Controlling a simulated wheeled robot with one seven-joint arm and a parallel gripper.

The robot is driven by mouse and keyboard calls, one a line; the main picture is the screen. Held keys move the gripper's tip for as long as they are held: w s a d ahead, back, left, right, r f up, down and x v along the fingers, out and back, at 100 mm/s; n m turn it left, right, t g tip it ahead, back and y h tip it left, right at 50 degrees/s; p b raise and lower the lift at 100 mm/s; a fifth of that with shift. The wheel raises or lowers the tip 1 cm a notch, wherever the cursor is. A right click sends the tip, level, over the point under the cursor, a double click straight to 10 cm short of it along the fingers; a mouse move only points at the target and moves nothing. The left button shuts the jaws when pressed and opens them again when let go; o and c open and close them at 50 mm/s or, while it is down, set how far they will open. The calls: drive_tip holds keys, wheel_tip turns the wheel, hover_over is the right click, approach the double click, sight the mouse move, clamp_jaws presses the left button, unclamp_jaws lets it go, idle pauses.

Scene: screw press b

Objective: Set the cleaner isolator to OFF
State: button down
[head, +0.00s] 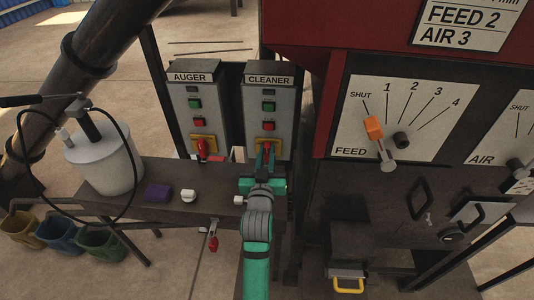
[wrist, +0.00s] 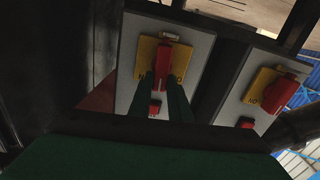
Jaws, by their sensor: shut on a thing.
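The cleaner isolator is a red handle (head: 267,145) on a yellow plate (head: 276,152), low on the grey CLEANER box (head: 284,112). In the wrist view its red handle (wrist: 172,58) stands out from the yellow plate (wrist: 147,50), roughly in line with the box's long side. My gripper (head: 265,155) reaches up to it from the front. Its two green fingers (wrist: 164,82) are on either side of the handle, shut on it. The fingers hide part of the plate's lettering, so I cannot read the setting.
The AUGER box (head: 196,100), with a similar red isolator (head: 201,150), stands close on the left. A dark bench (head: 150,210) below holds a white canister (head: 105,160), a purple block (head: 158,192) and a white knob (head: 188,196). The red-framed FEED panel (head: 440,120) is to the right.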

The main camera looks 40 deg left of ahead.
drive_tip(key=shift+s+a+f+n, duration=0.2)
drive_tip(key=shift+a+f+n, duration=0.15)
drive_tip(key=shift+n, duration=2.5)
drive_tip(key=shift+s+a+f+n, duration=0.2)
drive_tip(key=shift+f+n, duration=0.15)
drive_tip(key=shift+n, duration=2.55)
drive_tip(key=shift+s+a+f+n, duration=0.15)
drive_tip(key=shift+a+f+n, duration=0.2)
drive_tip(key=shift+n, duration=2.5)
drive_tip(key=c, duration=1.6)
unclamp_jaws()
drive_tip(key=shift+c, duration=0.2)
drive_tip(key=shift+d, duration=0.1)
drive_tip(key=v, duration=1)
drive_tip(key=shift+s+d, duration=0.25)
drive_tip(key=shift+s, duration=0.05)
